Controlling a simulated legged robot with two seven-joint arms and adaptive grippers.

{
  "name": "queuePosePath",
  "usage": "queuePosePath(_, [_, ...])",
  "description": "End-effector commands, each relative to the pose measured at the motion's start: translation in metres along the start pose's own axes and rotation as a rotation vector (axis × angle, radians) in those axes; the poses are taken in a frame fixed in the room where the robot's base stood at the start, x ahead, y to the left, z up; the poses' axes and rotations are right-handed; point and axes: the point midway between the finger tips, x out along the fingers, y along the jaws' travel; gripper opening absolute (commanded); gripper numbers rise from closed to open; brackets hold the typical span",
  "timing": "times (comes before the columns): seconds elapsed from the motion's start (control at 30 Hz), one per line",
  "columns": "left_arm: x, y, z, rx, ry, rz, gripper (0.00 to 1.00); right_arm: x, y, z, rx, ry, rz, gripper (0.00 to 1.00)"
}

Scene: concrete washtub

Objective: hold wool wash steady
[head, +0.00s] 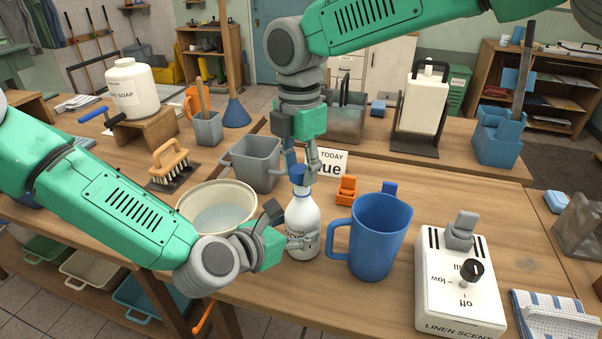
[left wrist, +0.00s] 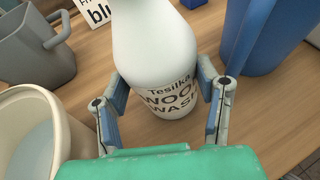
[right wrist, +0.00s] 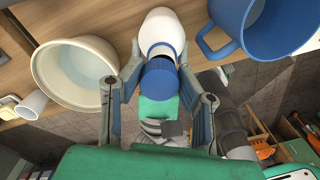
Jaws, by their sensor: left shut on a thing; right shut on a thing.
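The wool wash bottle (head: 303,225) is white with a blue top and stands upright on the wooden table. Its label shows in the left wrist view (left wrist: 165,95). My left gripper (head: 298,240) is shut around the bottle's body from the left, one finger on each side. My right gripper (head: 303,168) comes down from above and is shut on the blue cap (right wrist: 160,80) at the bottle's top. The cap is in line with the neck; I cannot tell how tightly it sits.
A cream basin of water (head: 222,194) is left of the bottle, and a grey jug (head: 255,165) stands behind. A blue pitcher (head: 378,240) is close on the right. Beyond it is a white dial box (head: 455,300). An orange clip (head: 346,190) lies behind.

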Motion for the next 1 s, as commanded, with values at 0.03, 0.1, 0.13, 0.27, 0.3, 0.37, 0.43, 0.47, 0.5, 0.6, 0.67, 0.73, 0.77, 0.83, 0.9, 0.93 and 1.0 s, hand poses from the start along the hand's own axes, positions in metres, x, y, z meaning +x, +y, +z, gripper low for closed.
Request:
queuePosePath(0.03, [0.0, 0.0, -0.002, -0.003, 0.004, -0.001, 0.0, -0.001, 0.0, 0.001, 0.001, -0.001, 0.0, 0.0])
queuePosePath(0.1, [0.0, 0.0, -0.002, -0.003, 0.004, 0.0, 0.0, -0.002, 0.0, 0.001, 0.001, -0.001, -0.001, 0.0])
queuePosePath(0.13, [0.0, 0.0, -0.002, -0.003, 0.004, 0.0, 0.0, -0.002, 0.0, 0.001, 0.002, -0.001, -0.001, 0.0])
queuePosePath(0.27, [0.0, 0.001, -0.002, -0.004, 0.004, 0.001, 0.0, -0.002, -0.001, 0.002, 0.002, -0.002, -0.002, 0.0])
queuePosePath(0.3, [0.0, 0.001, -0.002, -0.004, 0.004, 0.001, 0.0, -0.001, -0.001, 0.002, 0.002, -0.002, -0.002, 0.0])
queuePosePath(0.37, [0.0, 0.001, -0.002, -0.004, 0.003, 0.001, 0.0, -0.001, -0.001, 0.002, 0.002, -0.002, -0.002, 0.0])
queuePosePath(0.43, [0.0, 0.001, -0.002, -0.004, 0.003, 0.002, 0.0, -0.003, 0.0, 0.002, 0.003, -0.002, -0.002, 0.0])
queuePosePath(0.47, [0.0, 0.001, -0.002, -0.004, 0.003, 0.002, 0.0, -0.005, 0.0, 0.002, 0.003, -0.003, -0.001, 0.0])
queuePosePath(0.5, [0.0, 0.001, -0.002, -0.004, 0.003, 0.002, 0.0, -0.009, 0.0, 0.002, 0.003, -0.003, 0.0, 0.0])
queuePosePath(0.6, [0.0, 0.001, -0.002, -0.004, 0.003, 0.003, 0.0, -0.02, 0.0, 0.002, 0.003, -0.004, -0.001, 0.0])
queuePosePath(0.67, [0.0, 0.001, -0.002, -0.004, 0.003, 0.003, 0.0, -0.028, 0.0, 0.002, 0.003, -0.004, 0.0, 0.0])
queuePosePath(0.73, [0.0, 0.001, -0.002, -0.004, 0.003, 0.003, 0.0, -0.037, 0.0, 0.002, 0.003, -0.003, -0.001, 0.0])
queuePosePath(0.77, [0.0, 0.002, -0.002, -0.004, 0.003, 0.003, 0.0, -0.039, 0.0, 0.002, 0.002, -0.003, -0.001, 0.0])
queuePosePath(0.83, [0.0, 0.002, -0.002, -0.004, 0.003, 0.003, 0.0, -0.041, 0.0, 0.002, 0.002, -0.002, -0.003, 0.0])
queuePosePath(0.9, [0.0, 0.002, -0.002, -0.004, 0.002, 0.004, 0.0, -0.041, 0.0, 0.002, 0.002, -0.002, -0.004, 0.0])
queuePosePath(0.93, [0.0, 0.002, -0.002, -0.004, 0.002, 0.004, 0.0, -0.041, 0.0, 0.002, 0.002, -0.002, -0.004, 0.0])
queuePosePath(1.0, [0.0, 0.002, -0.001, -0.004, 0.002, 0.004, 0.0, -0.041, 0.0, 0.002, 0.002, -0.002, -0.003, 0.0])
